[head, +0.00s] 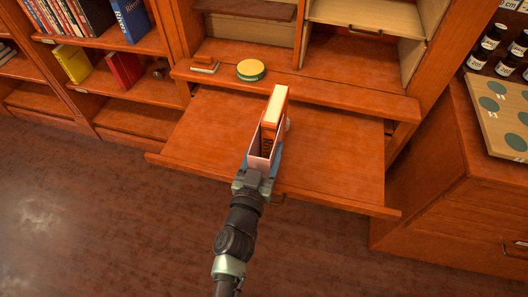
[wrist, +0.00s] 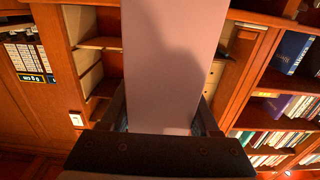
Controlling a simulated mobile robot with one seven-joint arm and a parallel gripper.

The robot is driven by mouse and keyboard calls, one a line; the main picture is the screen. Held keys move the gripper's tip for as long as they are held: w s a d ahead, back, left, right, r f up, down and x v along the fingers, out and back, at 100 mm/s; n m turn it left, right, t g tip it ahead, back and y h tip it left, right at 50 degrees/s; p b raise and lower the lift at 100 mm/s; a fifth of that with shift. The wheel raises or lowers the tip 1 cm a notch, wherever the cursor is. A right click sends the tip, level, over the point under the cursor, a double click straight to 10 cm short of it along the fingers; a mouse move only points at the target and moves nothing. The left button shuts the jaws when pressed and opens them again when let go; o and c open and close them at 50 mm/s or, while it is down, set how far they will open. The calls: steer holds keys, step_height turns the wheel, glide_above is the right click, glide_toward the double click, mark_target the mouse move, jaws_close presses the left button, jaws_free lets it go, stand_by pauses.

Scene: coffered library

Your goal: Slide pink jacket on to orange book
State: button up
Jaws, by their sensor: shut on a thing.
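The orange book (head: 272,112) stands on the pulled-out wooden shelf (head: 345,160), its pale page edge showing on top. The pink jacket (head: 255,163) is an open sleeve at the near end of the book. The book's near part appears to sit between the jacket's walls, and its far part sticks out. My gripper (head: 262,165) is shut on the jacket from the near side. In the wrist view the jacket's pale pink panel (wrist: 165,60) fills the middle between my gripper's fingers (wrist: 160,120) and hides the book.
A bookcase (head: 110,45) is at left. A cabinet at right carries a board with round green spots (head: 500,112) and dark bottles (head: 492,38). The shelf is clear on both sides.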

mark_target(268, 141)
steer(key=shift+w+d+f+b, duration=0.15)
steer(key=shift+w+d+b, duration=0.05)
steer(key=shift+w+b, duration=0.5)
steer(key=shift+w+d+b, duration=0.25)
steer(key=shift+w+b, duration=0.35)
steer(key=shift+b, duration=0.15)
steer(key=shift+w+d+b, duration=0.1)
steer(key=shift+w+b, duration=0.5)
steer(key=shift+b, duration=0.15)
steer(key=shift+b+x, duration=2)
steer(key=shift+b, duration=0.25)
steer(key=o, duration=1.4)
steer(key=shift+o, duration=0.2)
steer(key=shift+s, duration=0.1)
